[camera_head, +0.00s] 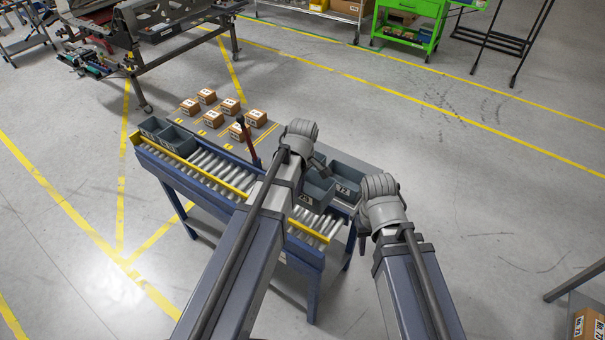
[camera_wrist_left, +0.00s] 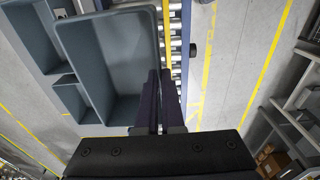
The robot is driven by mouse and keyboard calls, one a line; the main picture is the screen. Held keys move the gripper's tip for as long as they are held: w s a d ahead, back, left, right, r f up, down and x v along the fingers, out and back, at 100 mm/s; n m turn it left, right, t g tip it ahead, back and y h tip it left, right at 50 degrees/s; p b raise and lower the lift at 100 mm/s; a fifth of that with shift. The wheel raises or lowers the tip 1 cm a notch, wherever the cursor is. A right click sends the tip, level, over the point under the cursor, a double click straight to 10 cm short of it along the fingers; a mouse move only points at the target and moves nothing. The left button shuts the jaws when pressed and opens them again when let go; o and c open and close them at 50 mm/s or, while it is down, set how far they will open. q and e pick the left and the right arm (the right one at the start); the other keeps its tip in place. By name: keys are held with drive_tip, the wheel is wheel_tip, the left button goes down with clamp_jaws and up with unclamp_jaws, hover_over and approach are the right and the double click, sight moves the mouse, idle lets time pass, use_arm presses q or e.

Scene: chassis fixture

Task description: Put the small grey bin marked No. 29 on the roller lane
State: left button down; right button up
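A small grey bin (camera_head: 318,188) with a white label is just beyond my left arm, at the right part of the roller lane (camera_head: 208,162); its number is too small to read. In the left wrist view this bin (camera_wrist_left: 112,45) is large and empty, and its right wall runs between the fingers. My left gripper (camera_wrist_left: 162,75) is shut on that wall; in the head view it (camera_head: 319,165) is partly hidden. A second labelled grey bin (camera_head: 346,180) stands just right of it. My right gripper (camera_head: 363,240) hangs near the lane's right end, its fingers mostly hidden.
Two grey bins (camera_head: 168,136) sit at the lane's left end. Yellow rails (camera_head: 193,170) edge the rollers. Several brown cartons (camera_head: 230,107) and a dark red upright lever (camera_head: 247,140) are behind the lane. Rollers between the left bins and my left arm are clear.

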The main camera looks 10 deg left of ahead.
sight(299, 204)
use_arm(q)
drive_tip(key=f+b, duration=0.7)
drive_tip(key=shift+s, duration=0.2)
idle(0.4)
drive_tip(key=shift+f, duration=0.1)
idle(0.9)
drive_tip(key=shift+f+b, duration=1.25)
drive_tip(key=shift+b, duration=0.2)
drive_tip(key=c, duration=1)
unclamp_jaws()
drive_tip(key=shift+r, duration=0.1)
